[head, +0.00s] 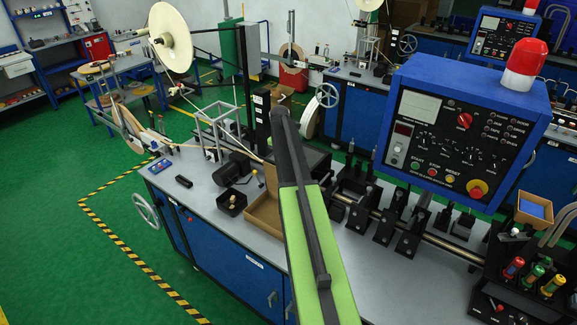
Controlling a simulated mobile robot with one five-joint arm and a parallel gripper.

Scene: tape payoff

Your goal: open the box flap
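An open brown cardboard box (262,216) sits on the grey workbench (215,188), left of my green and black arm. One panel of it, which looks like a flap (271,180), stands up at the back right. My arm rises from the bottom edge and covers the right side of the box. No gripper fingers can be made out, so I cannot tell where my gripper is relative to the flap.
A small black open bin (231,202) and a black motor (233,168) are left of the box. A blue control panel (468,130) with a red beacon (525,64) stands on the right. Black fixtures (380,205) line the bench right of my arm. Green floor is open at left.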

